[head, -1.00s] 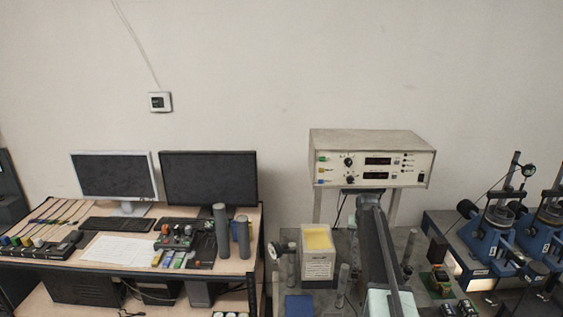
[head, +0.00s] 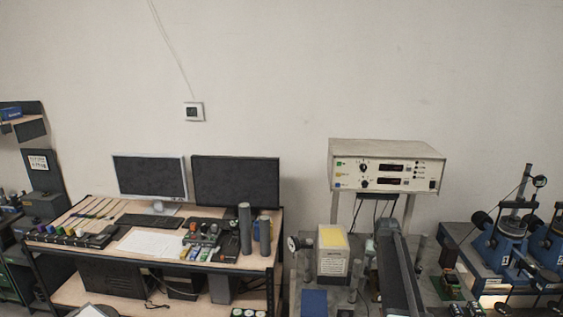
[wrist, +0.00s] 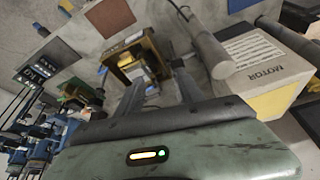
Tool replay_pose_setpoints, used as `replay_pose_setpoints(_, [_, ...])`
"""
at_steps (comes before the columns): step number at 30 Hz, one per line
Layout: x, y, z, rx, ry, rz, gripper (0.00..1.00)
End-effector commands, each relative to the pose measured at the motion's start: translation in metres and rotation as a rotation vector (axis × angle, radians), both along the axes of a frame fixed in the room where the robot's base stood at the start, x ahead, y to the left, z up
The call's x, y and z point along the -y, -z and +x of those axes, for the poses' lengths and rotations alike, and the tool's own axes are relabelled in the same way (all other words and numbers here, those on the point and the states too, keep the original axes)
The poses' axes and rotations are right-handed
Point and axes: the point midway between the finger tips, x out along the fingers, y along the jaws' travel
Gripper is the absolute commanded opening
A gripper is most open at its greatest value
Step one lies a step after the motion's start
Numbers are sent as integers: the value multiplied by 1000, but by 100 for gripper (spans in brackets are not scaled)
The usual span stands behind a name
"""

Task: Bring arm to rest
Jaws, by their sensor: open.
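My gripper (wrist: 158,82) shows in the wrist view with its two dark fingers apart and nothing between them. Behind the fingers is a brown and yellow open-fronted box (wrist: 140,58), apart from them as far as I can tell. My gripper's body carries a small lit yellow-green strip. In the head view my dark arm stretches over the right-hand bench, in front of the instrument box; its fingers cannot be made out there.
A white box with a yellow top (head: 333,262) stands left of my arm; a grey instrument box (head: 387,166) is behind. Grey cylinders (head: 245,228) stand on the left desk with monitors (head: 235,182). Blue machines (head: 505,245) are at right.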

Motion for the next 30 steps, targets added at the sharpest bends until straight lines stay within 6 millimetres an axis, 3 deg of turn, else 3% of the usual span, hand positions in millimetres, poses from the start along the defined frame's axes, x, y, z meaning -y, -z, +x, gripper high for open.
replay_pose_setpoints(11, [-66,52,-77,-88,-77,20,45])
replay_pose_setpoints(14, [-92,74,-112,-129,-112,28,45])
replay_pose_setpoints(17, [-126,104,-164,-185,-162,39,45])
replay_pose_setpoints(21, [-172,146,-248,-279,-245,52,45])
replay_pose_setpoints(24, [-192,162,-289,-328,-285,57,45])
replay_pose_setpoints(27, [-202,167,-309,-355,-307,60,45])
replay_pose_setpoints(30, [-205,166,-314,-365,-315,62,45])
